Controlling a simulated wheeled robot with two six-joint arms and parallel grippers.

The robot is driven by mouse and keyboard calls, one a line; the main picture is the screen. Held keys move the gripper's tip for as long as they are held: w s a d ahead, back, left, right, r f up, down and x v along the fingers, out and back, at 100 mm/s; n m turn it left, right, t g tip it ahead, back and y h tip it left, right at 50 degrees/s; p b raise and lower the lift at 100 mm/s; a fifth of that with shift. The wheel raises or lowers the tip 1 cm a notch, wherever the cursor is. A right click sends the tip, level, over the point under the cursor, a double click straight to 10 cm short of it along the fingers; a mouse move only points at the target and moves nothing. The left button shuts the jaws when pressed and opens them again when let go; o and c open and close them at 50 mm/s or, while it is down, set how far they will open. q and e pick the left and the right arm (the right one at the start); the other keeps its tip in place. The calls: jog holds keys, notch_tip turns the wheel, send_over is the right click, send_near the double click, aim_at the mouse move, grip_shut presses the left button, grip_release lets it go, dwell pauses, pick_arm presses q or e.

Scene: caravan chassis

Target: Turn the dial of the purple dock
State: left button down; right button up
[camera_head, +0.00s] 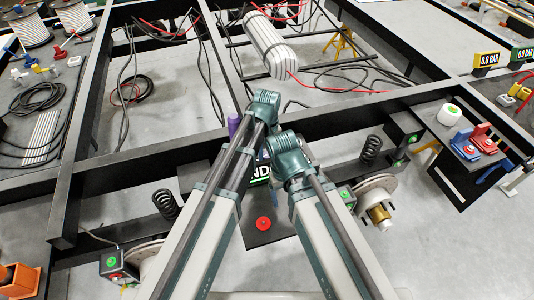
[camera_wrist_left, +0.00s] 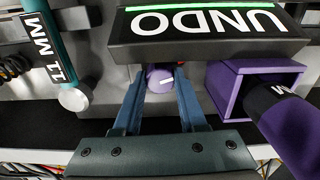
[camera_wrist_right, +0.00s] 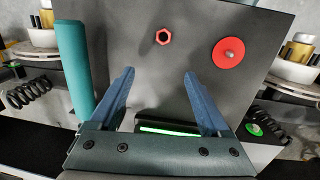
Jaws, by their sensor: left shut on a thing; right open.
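In the left wrist view my left gripper (camera_wrist_left: 163,88) is shut on a small purple dial (camera_wrist_left: 160,77) with a white mark on its face. The dial sits just below the edge of the UNDO sign (camera_wrist_left: 208,28). The purple dock (camera_wrist_left: 222,88), a square-mouthed holder, is to the right of the dial. A purple-and-black tool handle marked with an M (camera_wrist_left: 285,122) is beside it, partly cut off. My right gripper (camera_wrist_right: 158,88) is open and empty in front of a grey panel. In the head view, my arms hide the dial and both sets of fingertips.
The grey panel (camera_wrist_right: 200,80) carries a red hexagonal ring (camera_wrist_right: 163,36) and a red disc (camera_wrist_right: 228,53). A teal 11 MM tool (camera_wrist_left: 50,45) is left of the left gripper. Black chassis beams (camera_head: 130,166) cross behind my arms.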

pick_arm(q)
jog(key=m, duration=0.6)
dwell(0.3)
jog(key=shift+m, duration=0.5)
jog(key=shift+c, duration=2.3)
grip_release()
